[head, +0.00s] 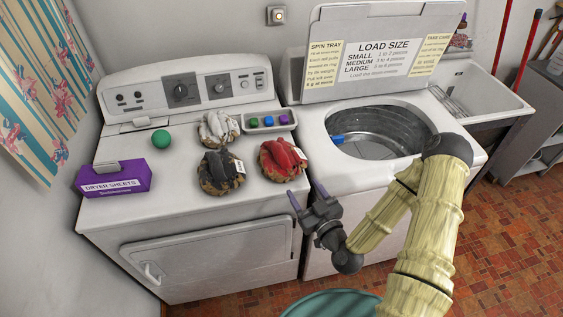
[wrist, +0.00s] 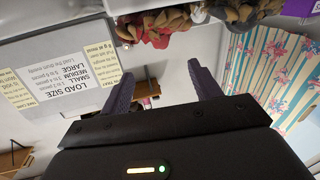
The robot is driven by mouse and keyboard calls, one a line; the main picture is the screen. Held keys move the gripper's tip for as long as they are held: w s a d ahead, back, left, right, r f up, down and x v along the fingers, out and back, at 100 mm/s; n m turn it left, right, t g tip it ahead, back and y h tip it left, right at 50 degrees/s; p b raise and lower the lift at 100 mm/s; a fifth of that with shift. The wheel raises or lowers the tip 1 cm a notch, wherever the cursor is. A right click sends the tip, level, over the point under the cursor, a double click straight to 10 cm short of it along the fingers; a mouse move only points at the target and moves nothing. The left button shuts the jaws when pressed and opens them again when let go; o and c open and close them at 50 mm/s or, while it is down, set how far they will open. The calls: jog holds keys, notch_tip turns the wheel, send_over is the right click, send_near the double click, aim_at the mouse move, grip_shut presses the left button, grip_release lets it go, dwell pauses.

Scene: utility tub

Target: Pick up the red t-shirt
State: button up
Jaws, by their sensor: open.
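The red t-shirt (head: 283,158) is a bundled red and brown-patterned garment with a white tag. It lies on top of the dryer (head: 142,209), near its right front edge. It also shows upside down at the top of the wrist view (wrist: 158,30). My gripper (head: 307,198) is open and empty, with purple fingers apart. It is in front of the machines, below and a little right of the red t-shirt, not touching it. The fingers also show in the wrist view (wrist: 160,82) with nothing between them.
A dark bundle (head: 220,172) and a white bundle (head: 217,129) lie left of the red one. A tray (head: 285,119) with coloured cubes, a green ball (head: 161,138) and a purple dryer sheets box (head: 113,179) share the top. The open washer (head: 317,118) stands at right.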

aim_at(285, 161)
jog(key=b+x, duration=0.5)
jog(key=x, duration=0.3)
jog(key=shift+w+a+r, duration=0.1)
jog(key=shift+w+r, duration=0.05)
jog(key=shift+w+a, duration=0.2)
jog(key=shift+w, duration=0.25)
jog(key=shift+p+x, duration=0.85)
jog(key=shift+x, duration=1.8)
jog(key=shift+s+a, duration=0.1)
jog(key=shift+c, duration=0.4)
jog(key=c, duration=1.1)
